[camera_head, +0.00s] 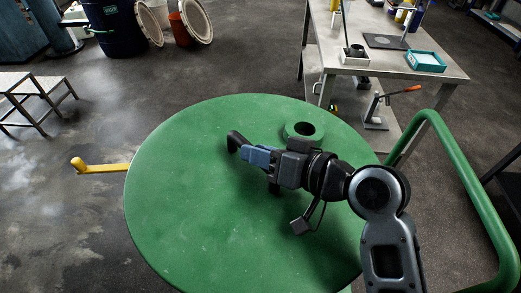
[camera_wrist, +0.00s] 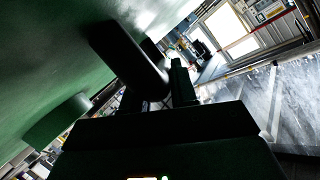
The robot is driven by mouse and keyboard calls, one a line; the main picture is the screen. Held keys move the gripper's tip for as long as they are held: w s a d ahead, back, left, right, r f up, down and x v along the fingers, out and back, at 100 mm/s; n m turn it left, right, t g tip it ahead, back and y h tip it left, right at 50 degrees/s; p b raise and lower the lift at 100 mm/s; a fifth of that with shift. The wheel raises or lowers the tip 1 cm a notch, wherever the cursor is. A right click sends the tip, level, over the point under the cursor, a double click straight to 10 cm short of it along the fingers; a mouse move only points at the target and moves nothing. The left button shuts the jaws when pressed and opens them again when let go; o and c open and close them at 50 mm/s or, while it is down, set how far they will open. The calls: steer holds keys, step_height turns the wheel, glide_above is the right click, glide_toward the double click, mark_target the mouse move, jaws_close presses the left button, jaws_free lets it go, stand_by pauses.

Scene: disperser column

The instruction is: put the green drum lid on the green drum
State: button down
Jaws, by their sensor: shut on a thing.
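The green drum lid (camera_head: 190,200) is a large round green disc filling the middle of the head view. A raised green ring with a dark hole (camera_head: 303,131) stands on its upper right part. My gripper (camera_head: 246,151) reaches over the lid from the right and is shut on it near the middle; the exact grip point is hard to make out. In the wrist view the green surface (camera_wrist: 45,60) fills the upper left, beside dark finger parts. The green drum's body is not visible; the disc covers whatever is beneath, so I cannot tell whether the lid is seated.
A yellow lever (camera_head: 100,167) sticks out left of the lid. A green tube frame (camera_head: 480,190) curves along the right. A blue drum (camera_head: 115,30) and a stool (camera_head: 35,90) are at left.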

mark_target(264, 174)
steer(key=shift+f+b, duration=1.8)
steer(key=shift+f, duration=0.75)
steer(key=c, duration=0.8)
jaws_free()
steer(key=shift+f, duration=0.2)
steer(key=shift+b+v, duration=0.45)
steer(key=shift+v, duration=3.5)
steer(key=shift+a+r, duration=0.1)
steer(key=shift+r, duration=0.05)
